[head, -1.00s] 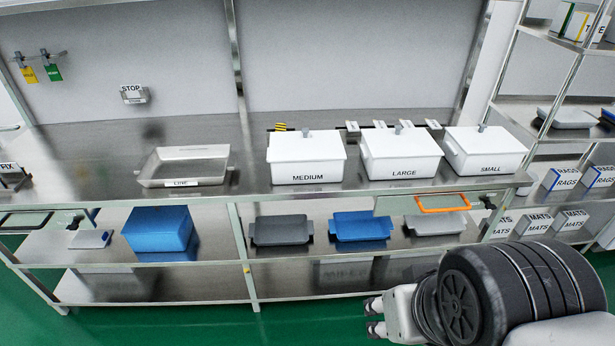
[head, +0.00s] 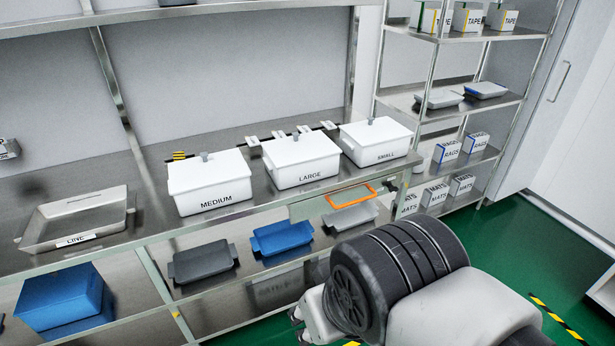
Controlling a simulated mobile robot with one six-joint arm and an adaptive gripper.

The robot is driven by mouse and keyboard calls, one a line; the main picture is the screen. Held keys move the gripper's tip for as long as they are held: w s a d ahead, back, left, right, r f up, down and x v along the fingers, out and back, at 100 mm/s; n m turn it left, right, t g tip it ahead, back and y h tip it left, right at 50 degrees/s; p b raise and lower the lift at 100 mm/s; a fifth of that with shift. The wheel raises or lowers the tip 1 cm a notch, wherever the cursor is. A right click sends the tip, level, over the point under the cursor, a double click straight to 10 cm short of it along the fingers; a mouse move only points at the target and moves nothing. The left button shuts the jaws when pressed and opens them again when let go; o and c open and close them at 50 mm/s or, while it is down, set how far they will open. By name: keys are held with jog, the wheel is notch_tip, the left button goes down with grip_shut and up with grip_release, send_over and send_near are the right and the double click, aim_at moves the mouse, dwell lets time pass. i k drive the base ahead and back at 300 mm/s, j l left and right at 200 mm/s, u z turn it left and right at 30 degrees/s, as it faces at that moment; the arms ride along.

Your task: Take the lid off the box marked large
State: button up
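The box marked LARGE (head: 305,172) is white and stands on the metal bench, between the MEDIUM and SMALL boxes. Its white lid (head: 300,149) is on it, with a small grey knob (head: 296,136) on top. My gripper (head: 298,327) shows only in part at the bottom of the head view, beside my dark wrist. It is below and in front of the bench, well apart from the box. Its fingers are too small and partly hidden to tell whether they are open.
The MEDIUM box (head: 210,190) stands left and the SMALL box (head: 377,145) right, both lidded. A LINE tray (head: 75,219) is farther left. Grey and blue trays (head: 275,239) lie on the lower shelf.

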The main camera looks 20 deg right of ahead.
aim_at(296, 149)
jog(key=i+l, duration=0.95)
jog(key=i, duration=0.15)
jog(key=l+u, duration=0.15)
jog(key=l, duration=0.25)
jog(key=k+l+u, duration=0.2)
jog(key=l, duration=0.2)
jog(key=l+u, duration=0.15)
jog(key=l, duration=0.25)
